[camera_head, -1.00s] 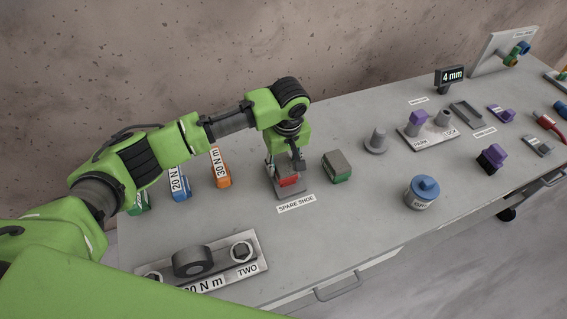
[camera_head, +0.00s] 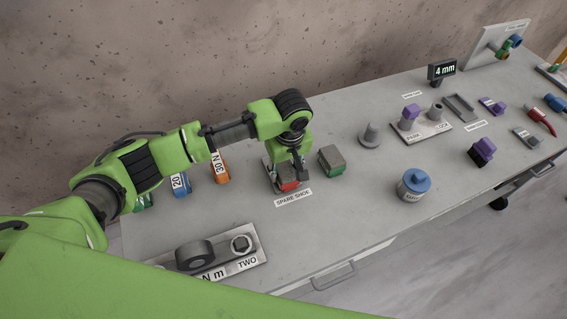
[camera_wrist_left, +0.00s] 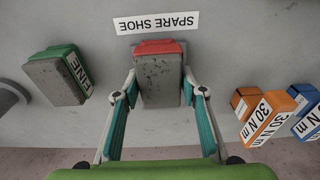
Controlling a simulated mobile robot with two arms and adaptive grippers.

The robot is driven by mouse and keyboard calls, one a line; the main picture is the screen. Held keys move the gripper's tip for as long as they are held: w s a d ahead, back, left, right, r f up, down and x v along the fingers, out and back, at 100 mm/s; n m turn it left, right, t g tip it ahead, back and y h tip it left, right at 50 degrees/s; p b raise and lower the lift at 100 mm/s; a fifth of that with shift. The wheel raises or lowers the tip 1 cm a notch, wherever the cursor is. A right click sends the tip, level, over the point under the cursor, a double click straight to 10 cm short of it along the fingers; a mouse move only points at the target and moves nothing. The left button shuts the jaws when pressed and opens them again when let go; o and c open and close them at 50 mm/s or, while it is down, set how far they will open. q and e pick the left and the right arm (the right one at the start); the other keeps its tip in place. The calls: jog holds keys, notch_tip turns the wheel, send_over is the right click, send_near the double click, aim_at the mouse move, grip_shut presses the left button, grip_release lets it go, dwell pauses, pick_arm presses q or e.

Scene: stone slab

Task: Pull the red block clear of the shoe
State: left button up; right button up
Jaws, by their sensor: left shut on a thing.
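The red block (camera_head: 289,186) has a grey speckled top and sits by the SPARE SHOE label. In the left wrist view the block's red end (camera_wrist_left: 158,47) points toward that label. My left gripper (camera_head: 300,174) reaches down over the block, its teal-padded fingers in the left wrist view (camera_wrist_left: 159,88) shut on the block's two sides. The grey metal shoe (camera_head: 268,177) shows partly at the block's left and back; the gripper and block hide the rest. I cannot tell how far the block still overlaps it. My right gripper is not in view.
A green FINE block (camera_head: 331,162) with a grey top stands close to the right. Orange (camera_head: 220,168) and blue (camera_head: 180,183) torque blocks stand left. The SPARE SHOE label (camera_head: 293,197) lies in front, with bare table (camera_head: 345,225) beyond it.

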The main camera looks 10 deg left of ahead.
pick_arm(q)
jog(key=shift+s+d+p, duration=0.45)
jog(key=shift+s+p, duration=0.2)
jog(key=shift+s, duration=0.05)
jog(key=shift+s+d+p, duration=0.5)
jog(key=shift+s+p, duration=0.1)
jog(key=shift+s, duration=0.15)
jog(key=shift+s+d+p, duration=0.45)
jog(key=shift+s+p, duration=0.2)
jog(key=shift+s, duration=0.05)
jog(key=p, duration=0.1)
jog(key=s+r+p, duration=0.1)
jog(key=shift+d+r+p, duration=0.25)
jog(key=shift+d+p, duration=0.05)
jog(key=shift+d, duration=0.05)
jog(key=p, duration=0.1)
jog(key=s+d+r+p, duration=0.1)
jog(key=p, duration=0.1)
jog(key=shift+s+r, duration=0.2)
jog(key=shift+r, duration=0.1)
